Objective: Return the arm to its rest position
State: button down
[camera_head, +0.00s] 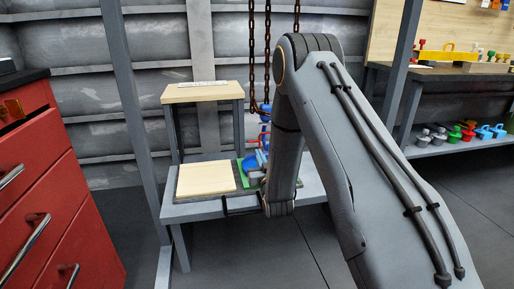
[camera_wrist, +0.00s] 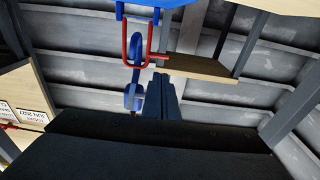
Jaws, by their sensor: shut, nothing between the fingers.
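My arm (camera_head: 330,140) fills the middle and right of the head view, bent with its forearm hanging down over the grey bench. My gripper (camera_wrist: 162,85) shows in the wrist view with its two fingers together and nothing between them. In the head view, the arm's end hangs by the front edge of the bench, and the fingertips cannot be made out clearly. In the wrist view a blue part with a red loop (camera_wrist: 137,50) lies close to the left of the fingers; I cannot tell whether they touch.
Rusty chains (camera_head: 267,60) hang beside the arm. A red drawer cabinet (camera_head: 45,200) stands left. A workbench (camera_head: 455,72) with coloured parts stands right. Grey posts flank the bench.

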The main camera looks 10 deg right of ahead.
jog(key=s+a+r+n+g+y, duration=0.25)
jog(key=s+a+g, duration=0.85)
jog(key=s+a, duration=0.9)
jog(key=s+d+r+n+g+h, duration=0.15)
jog(key=s+g, duration=0.25)
jog(key=s, duration=1)
jog(key=s+a+r+n+g, duration=0.15)
jog(key=s+g, duration=0.25)
jog(key=s, duration=1.1)
jog(key=d+r+m+p, duration=0.2)
jog(key=d+r+p, duration=0.8)
jog(key=r+p, duration=0.2)
jog(key=s+d+r+m+h+p, duration=0.1)
jog(key=d+r+m+p, duration=0.2)
jog(key=d+r+p, duration=0.7)
notch_tip(320, 180, up, 3)
jog(key=p, duration=0.5)
jog(key=shift+s+d+f+m, duration=0.15)
jog(key=shift+s+f+m, duration=0.05)
jog(key=shift+s+m, duration=0.15)
